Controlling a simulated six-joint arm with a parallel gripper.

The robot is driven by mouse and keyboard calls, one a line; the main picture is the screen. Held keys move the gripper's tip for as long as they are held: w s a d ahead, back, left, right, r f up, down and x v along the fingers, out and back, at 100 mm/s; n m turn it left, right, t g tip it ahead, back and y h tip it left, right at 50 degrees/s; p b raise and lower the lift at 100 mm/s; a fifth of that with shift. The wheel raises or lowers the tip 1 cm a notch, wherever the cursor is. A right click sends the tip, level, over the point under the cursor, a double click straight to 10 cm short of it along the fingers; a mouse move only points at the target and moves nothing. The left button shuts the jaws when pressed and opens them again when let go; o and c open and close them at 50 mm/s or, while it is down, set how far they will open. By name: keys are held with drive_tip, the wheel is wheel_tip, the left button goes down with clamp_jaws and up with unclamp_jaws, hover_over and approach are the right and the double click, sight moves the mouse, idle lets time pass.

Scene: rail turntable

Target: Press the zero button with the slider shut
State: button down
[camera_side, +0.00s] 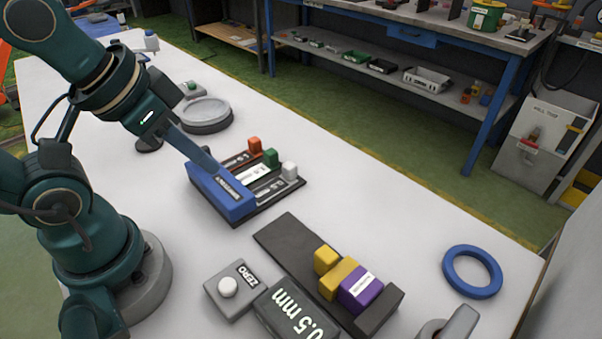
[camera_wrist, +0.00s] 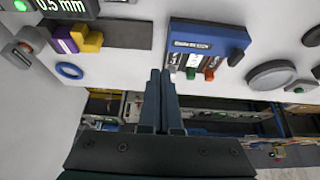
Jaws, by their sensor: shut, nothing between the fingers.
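The zero button (camera_side: 228,287) is a white round cap on a grey box labelled ZERO, in the side view. Next to it a dark display (camera_side: 295,312) reads 0.5 mm; it also shows in the wrist view (camera_wrist: 58,6). The purple block is near the rail's dark end piece. My gripper (camera_side: 213,168) is shut and empty above the blue panel, away from the button; I cannot tell if it touches the panel.
A blue ring (camera_side: 472,271) lies at the right. White table is clear between panel and ring.

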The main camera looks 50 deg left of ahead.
drive_tip(key=m+g+y, duration=0.7)
hover_over(232, 286)
drive_tip(key=f, duration=0.2)
drive_tip(key=shift+r, duration=0.15)
idle(0.4)
drive_tip(key=shift+f, duration=4.4)
drive_tip(key=shift+f, duration=0.15)
